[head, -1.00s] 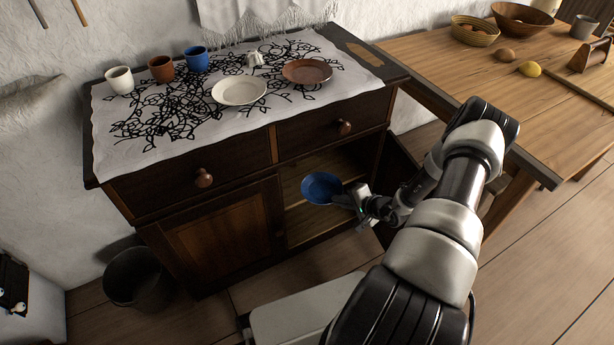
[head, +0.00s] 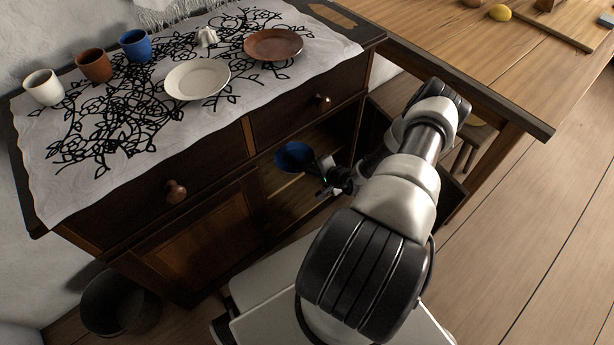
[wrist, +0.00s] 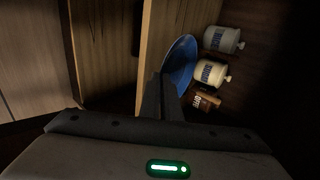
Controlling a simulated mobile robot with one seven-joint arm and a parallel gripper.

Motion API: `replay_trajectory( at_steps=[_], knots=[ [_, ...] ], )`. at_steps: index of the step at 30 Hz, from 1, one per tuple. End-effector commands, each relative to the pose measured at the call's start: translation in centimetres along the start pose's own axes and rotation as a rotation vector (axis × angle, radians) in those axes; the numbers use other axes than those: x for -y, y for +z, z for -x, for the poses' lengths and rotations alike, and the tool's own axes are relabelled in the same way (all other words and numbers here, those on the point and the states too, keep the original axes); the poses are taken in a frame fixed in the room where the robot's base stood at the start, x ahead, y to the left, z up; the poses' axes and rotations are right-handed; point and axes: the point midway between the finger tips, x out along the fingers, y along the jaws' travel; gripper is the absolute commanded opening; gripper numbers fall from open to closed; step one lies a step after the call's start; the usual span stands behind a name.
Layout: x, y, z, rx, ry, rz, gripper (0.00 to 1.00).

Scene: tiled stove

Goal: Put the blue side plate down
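The blue side plate (head: 294,156) is in the open right-hand compartment of the dark cupboard (head: 205,225), below the right drawer. My gripper (head: 319,168) is at the plate's right rim, reaching in from the right. In the wrist view the blue plate (wrist: 181,62) shows edge-on at the fingertips (wrist: 163,92), which are closed on its rim. The plate is beside a light wooden shelf board (wrist: 165,28); I cannot tell whether it touches the board.
Two labelled jars (wrist: 222,39) (wrist: 211,72) and a small brown box (wrist: 206,101) are near the plate inside. On top stand a white plate (head: 197,80), a brown plate (head: 273,44) and cups (head: 136,45). A wooden table (head: 480,60) is at right, a bucket (head: 118,303) at lower left.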

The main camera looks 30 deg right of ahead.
Motion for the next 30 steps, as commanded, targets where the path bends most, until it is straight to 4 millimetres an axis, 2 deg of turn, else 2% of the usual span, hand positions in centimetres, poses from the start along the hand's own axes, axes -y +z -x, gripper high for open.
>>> replay_trajectory(
  at_steps=[5, 10, 17, 18, 21, 30],
  knots=[
    [-1.1, -0.1, -0.9, -0.002, -0.003, -0.001, 0.0],
    [-3.1, 0.0, -2.5, -0.001, -0.003, -0.003, 0.0],
    [-3.2, -0.1, -2.6, -0.001, -0.001, 0.001, 0.0],
    [-3.3, 0.0, -2.6, 0.0, 0.001, 0.001, 0.08],
    [-3.3, 0.0, -2.6, 0.0, 0.001, 0.0, 0.22],
    [-3.2, 0.0, -2.4, 0.0, 0.0, 0.001, 0.22]
  ],
)
